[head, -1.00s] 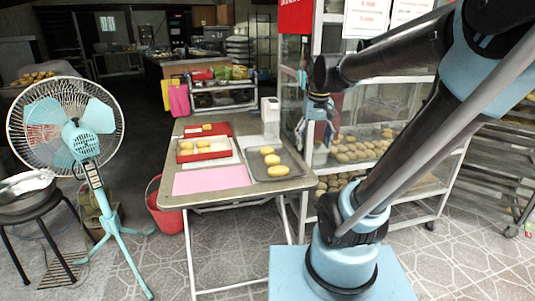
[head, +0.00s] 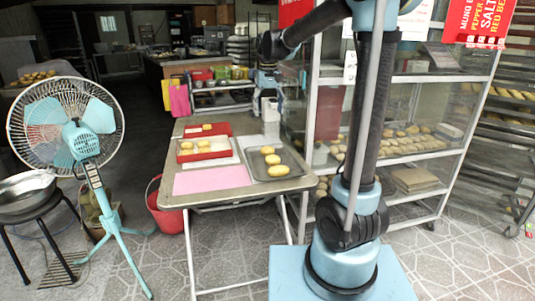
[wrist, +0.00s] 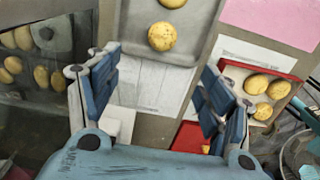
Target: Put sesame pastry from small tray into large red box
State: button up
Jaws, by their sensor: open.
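The grey tray (head: 292,163) holds a short row of golden pastries (head: 267,150) at the table's right side. In the wrist view, a speckled pastry (wrist: 162,37) lies on this tray (wrist: 205,25), with another above it. The larger red box (head: 207,154) stands left of the tray and holds several pastries; it also shows in the wrist view (wrist: 234,66). My gripper (wrist: 158,85) is open and empty above the table. In the wrist view, the pastries lie beyond its fingertips, and the red box lies to its right. In the head view, the gripper is small and hard to make out.
A smaller red box (head: 219,128) with pastry stands behind. A white container (head: 271,108) stands at the table's back right. A pink sheet (head: 212,180) covers the front left. A glass cabinet (head: 325,110) stands close on the right; a fan (head: 70,125) stands left.

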send_over(267, 148)
jog(key=f, duration=1.2)
jog(key=shift+w+d, duration=0.25)
jog(key=shift+a+f, duration=0.2)
jog(key=shift+f, duration=2.4)
jog(key=c, duration=1.2)
